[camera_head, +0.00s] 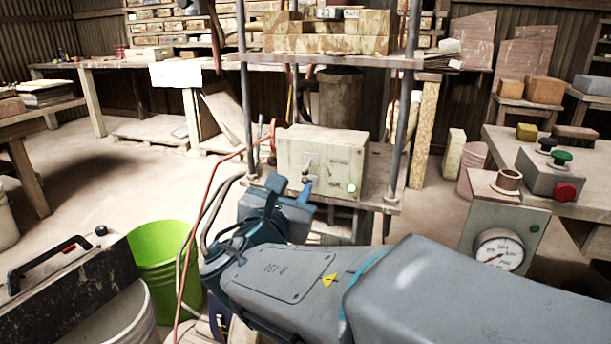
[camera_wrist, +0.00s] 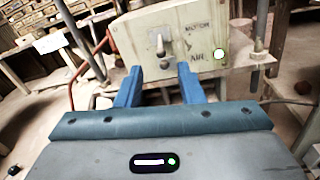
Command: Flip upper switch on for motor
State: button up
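The cream control box (camera_head: 345,155) sits on the shelf of the metal frame; the wrist view shows it too (camera_wrist: 200,35), lettered MOTOR above and AIR below. The upper switch (camera_wrist: 160,43) is a small lever beside MOTOR. A lower switch (camera_wrist: 165,63) is just below it, beside AIR. I cannot clearly tell the upper lever's position. A round light (camera_wrist: 219,54) glows at the box's lower right. My gripper (camera_wrist: 160,70) is open and empty, its two blue fingers apart. It is in front of the box, with its tips around the lower switch's height in the wrist view.
Upright metal posts (camera_head: 405,100) flank the box, and cables hang at its left. A pressure gauge (camera_head: 498,252) and a push-button box (camera_head: 550,175) stand at right. A green bucket (camera_head: 160,255) stands at left. Open floor lies behind it.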

aim_at(305, 171)
jog(key=b+x, duration=0.1)
jog(key=x, duration=0.7)
jog(key=shift+w+d+b, duration=0.1)
jog(key=shift+b, duration=0.2)
jog(key=shift+c, duration=0.3)
grip_shut()
